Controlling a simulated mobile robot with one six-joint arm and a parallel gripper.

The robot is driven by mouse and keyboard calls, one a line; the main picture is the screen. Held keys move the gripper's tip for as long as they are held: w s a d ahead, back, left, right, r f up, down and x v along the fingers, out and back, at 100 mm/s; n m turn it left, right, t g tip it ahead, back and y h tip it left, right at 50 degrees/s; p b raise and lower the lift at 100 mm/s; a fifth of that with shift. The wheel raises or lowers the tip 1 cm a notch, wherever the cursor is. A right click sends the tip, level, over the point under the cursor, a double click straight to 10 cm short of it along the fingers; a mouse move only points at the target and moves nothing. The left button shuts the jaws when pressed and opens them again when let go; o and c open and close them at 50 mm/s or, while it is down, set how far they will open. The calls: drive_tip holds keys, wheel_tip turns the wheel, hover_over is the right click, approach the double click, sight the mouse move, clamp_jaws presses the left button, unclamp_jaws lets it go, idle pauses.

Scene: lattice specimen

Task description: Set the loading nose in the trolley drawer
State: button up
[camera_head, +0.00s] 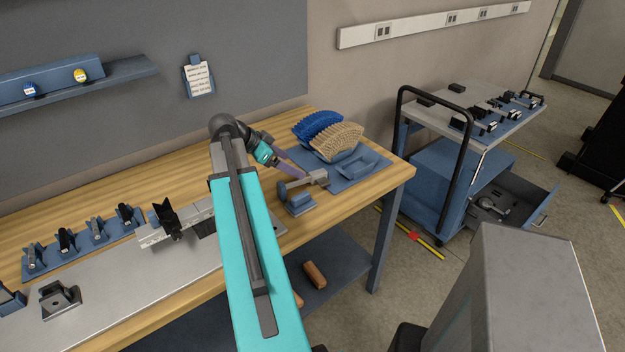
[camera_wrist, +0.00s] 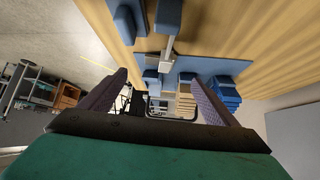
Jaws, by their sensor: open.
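The blue-grey trolley (camera_head: 437,190) stands right of the bench, its drawer (camera_head: 540,203) pulled open to the right. A small grey rounded part (camera_head: 491,206) lies inside the drawer; I cannot tell for certain if it is the loading nose. My gripper (camera_head: 303,171) is open and empty over the right part of the bench. Its two purple fingers stand wide apart in the wrist view (camera_wrist: 158,88). Near the fingertips a grey bar-shaped piece (camera_head: 308,182) rests on blue supports; it also shows in the wrist view (camera_wrist: 168,47).
Blue and tan fan-like lattice pieces (camera_head: 337,141) stand on a blue mat (camera_head: 371,167) at the bench's right end. Small fixtures sit on a blue strip (camera_head: 82,244) at left. The trolley top (camera_head: 483,117) holds several small black parts. Floor shows between bench and trolley.

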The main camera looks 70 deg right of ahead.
sight(315, 176)
drive_tip(key=shift+p+x, duration=1.15)
drive_tip(key=shift+x, duration=3.1)
drive_tip(key=shift+p+x, duration=1.1)
drive_tip(key=shift+x, duration=0.25)
drive_tip(key=shift+p+x, duration=0.35)
drive_tip(key=shift+x, duration=0.85)
drive_tip(key=shift+w, duration=0.1)
drive_tip(key=shift+c, duration=0.5)
drive_tip(key=c, duration=1.6)
drive_tip(key=shift+o, duration=0.2)
drive_tip(key=shift+r, duration=0.15)
